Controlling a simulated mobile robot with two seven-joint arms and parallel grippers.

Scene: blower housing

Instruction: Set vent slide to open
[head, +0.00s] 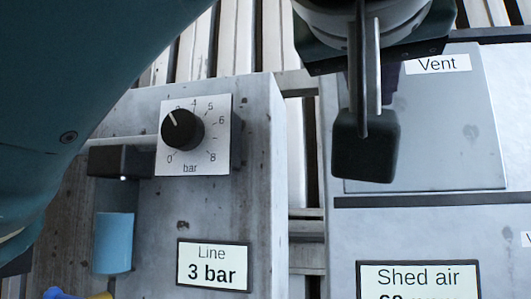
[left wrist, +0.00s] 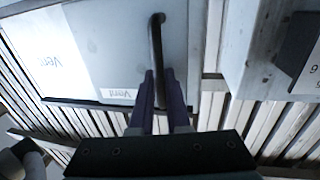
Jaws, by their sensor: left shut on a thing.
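The vent panel (head: 440,135) is a flat grey plate with a white "Vent" label (head: 437,64) near its top edge. It also shows in the left wrist view (left wrist: 205,50), with the label upside down. A dark handle (head: 365,150) stands at the panel's left side in the head view and appears as a thin black bar in the left wrist view (left wrist: 156,40). My left gripper (head: 367,110) reaches down from the top and is shut on this handle, one finger on each side. The slide's position, open or closed, cannot be told. My right gripper is not in view.
Left of the panel stands a grey box with a black dial (head: 183,129), a "Line 3 bar" sign (head: 213,266) and a blue cylinder (head: 114,243). A "Shed air" sign (head: 418,281) is below the panel. A slatted surface (left wrist: 110,122) shows behind. My teal arm covers the upper left.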

